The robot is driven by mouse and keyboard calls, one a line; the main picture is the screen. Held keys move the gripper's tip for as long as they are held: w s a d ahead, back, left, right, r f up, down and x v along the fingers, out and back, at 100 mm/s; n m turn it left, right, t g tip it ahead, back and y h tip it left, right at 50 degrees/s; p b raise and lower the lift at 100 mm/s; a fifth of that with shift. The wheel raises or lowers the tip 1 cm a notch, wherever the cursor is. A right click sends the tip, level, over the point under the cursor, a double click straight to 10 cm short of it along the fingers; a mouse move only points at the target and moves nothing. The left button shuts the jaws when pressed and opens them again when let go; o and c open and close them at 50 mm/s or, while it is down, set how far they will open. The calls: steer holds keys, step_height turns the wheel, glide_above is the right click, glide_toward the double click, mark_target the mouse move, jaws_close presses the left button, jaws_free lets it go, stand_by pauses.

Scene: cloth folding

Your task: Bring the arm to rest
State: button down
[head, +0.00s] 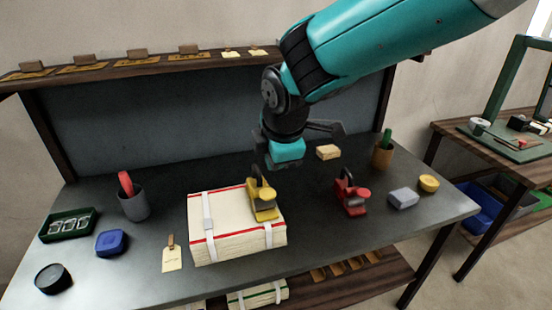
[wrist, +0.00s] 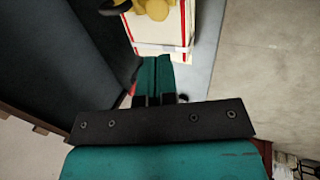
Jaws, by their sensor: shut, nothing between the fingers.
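My gripper (head: 284,160) hangs above the back middle of the grey table, apart from the things around it. In the wrist view its teal fingers (wrist: 154,68) are together, with nothing between them. A stack of folded cream cloth (head: 235,240) with red stripes and white straps lies on the table in front of it. The cloth stack also shows beyond the fingers in the wrist view (wrist: 168,28). A yellow tool (head: 263,202) sits on top of the stack.
A red tool (head: 351,196), grey block (head: 403,199) and yellow round piece (head: 428,184) lie right. A tan block (head: 328,152) and brown cup (head: 382,155) stand behind. A grey cup (head: 133,203), blue box (head: 111,243) and green tray (head: 67,225) are left. A shelf (head: 130,67) runs behind.

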stand_by(0.4)
steer(key=s+d+r+m+g+y, duration=0.1)
steer(key=s+d+r+m+g, duration=0.1)
steer(key=s+d+m, duration=0.5)
steer(key=s+d+r+m+g+y, duration=0.1)
steer(key=s+d+m, duration=0.6)
steer(key=s, duration=1)
step_height(320, 180, up, 2)
steer(key=shift+s+d+r+m+g+y, duration=0.15)
steer(key=shift+s+m+g+y, duration=0.2)
steer(key=shift+g, duration=0.25)
